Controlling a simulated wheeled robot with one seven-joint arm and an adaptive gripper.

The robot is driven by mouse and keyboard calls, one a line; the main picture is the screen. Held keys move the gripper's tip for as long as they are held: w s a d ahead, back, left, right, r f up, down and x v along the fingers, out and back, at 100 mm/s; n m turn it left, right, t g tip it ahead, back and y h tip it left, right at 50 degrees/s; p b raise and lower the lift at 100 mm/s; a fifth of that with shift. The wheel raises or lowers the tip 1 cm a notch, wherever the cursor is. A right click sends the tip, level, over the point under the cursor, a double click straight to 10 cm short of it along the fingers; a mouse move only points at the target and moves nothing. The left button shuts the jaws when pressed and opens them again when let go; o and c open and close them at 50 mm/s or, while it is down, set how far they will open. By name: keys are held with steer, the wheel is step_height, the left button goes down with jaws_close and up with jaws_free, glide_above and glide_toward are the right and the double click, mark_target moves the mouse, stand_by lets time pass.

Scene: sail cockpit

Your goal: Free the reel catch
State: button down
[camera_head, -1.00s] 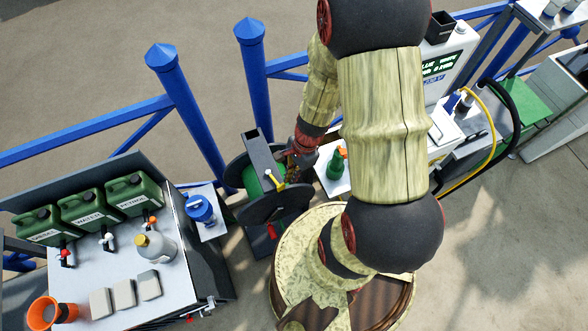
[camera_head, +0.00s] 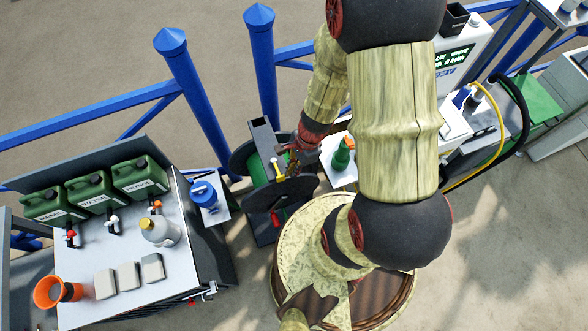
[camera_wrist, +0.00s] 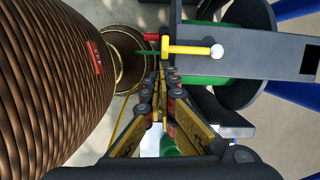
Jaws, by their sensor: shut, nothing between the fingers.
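The reel (camera_head: 262,200) has dark round end discs, green line between them and a dark flat bar across the top. It also shows in the wrist view (camera_wrist: 240,98). A yellow lever (camera_wrist: 190,50) with a white knob lies across the bar near its end, and it also shows in the head view (camera_head: 279,169). My gripper (camera_wrist: 165,74) is shut and empty, its fingertips just below the lever in the wrist view. I cannot tell if they touch it. In the head view my gripper (camera_head: 294,162) is beside the bar, partly hidden by my arm.
A bench (camera_head: 190,300) with green cans (camera_head: 140,177) and an orange cup (camera_head: 50,291) stands at left. A blue container (camera_head: 203,195) is left of the reel. A green bottle (camera_head: 342,157) stands close right of my gripper. Blue railing (camera_head: 195,110) runs behind.

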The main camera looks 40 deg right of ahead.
steer(key=s+d+r+p, duration=0.1)
steer(key=d+r+p, duration=0.2)
steer(key=d+r, duration=0.3)
steer(key=v, duration=0.3)
steer(key=shift+s+a+r, duration=0.2)
steer(key=shift+s+r, duration=0.1)
steer(key=shift+r, duration=0.05)
stand_by(0.4)
